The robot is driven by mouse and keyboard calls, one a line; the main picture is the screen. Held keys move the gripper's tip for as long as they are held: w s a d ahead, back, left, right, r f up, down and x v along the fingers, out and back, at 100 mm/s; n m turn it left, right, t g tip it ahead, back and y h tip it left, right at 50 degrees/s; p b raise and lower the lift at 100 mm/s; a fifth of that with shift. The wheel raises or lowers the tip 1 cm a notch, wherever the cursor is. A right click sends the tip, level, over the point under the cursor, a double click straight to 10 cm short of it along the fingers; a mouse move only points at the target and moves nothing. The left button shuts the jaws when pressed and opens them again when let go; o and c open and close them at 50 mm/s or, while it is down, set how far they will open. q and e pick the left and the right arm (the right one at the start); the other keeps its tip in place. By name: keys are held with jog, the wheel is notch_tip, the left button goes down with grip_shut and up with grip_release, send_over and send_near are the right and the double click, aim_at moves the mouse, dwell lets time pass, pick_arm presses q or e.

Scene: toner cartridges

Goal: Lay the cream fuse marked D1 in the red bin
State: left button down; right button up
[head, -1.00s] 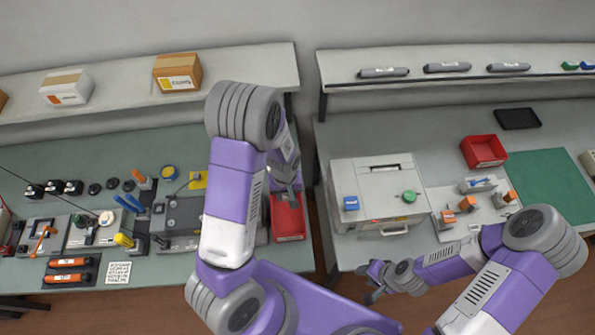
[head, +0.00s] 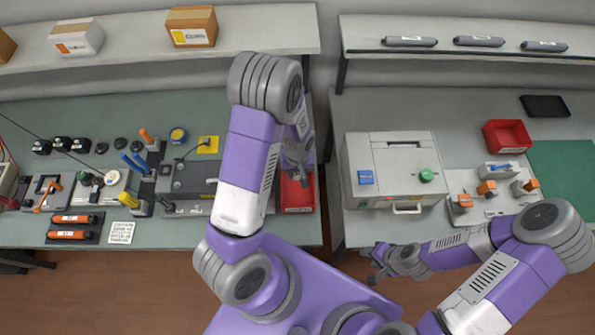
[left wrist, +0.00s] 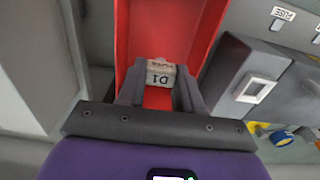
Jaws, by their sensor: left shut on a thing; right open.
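The cream fuse marked D1 (left wrist: 160,77) sits between the two fingers of my left gripper (left wrist: 158,90) in the left wrist view. My left gripper is shut on it, and the label faces the camera. The red bin (left wrist: 157,28) lies behind and beneath the fuse in that view. In the head view the left gripper (head: 298,163) is over the far part of the red bin (head: 298,197) and hides the fuse. I cannot tell how far the fuse is above the bin floor. My right gripper (head: 378,264) is open and empty in front of the right bench.
Another red bin (head: 507,137) stands on the right bench. A grey machine (head: 394,165) with blue and green parts is left of it. A dark grey device (head: 190,179) stands left of the near red bin. A floor gap separates the two benches.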

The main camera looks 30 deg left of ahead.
pick_arm(q)
jog(key=c, duration=0.7)
grip_release()
notch_tip(320, 180, up, 8)
jog(key=shift+f+p, duration=0.15)
jog(key=shift+p, duration=0.15)
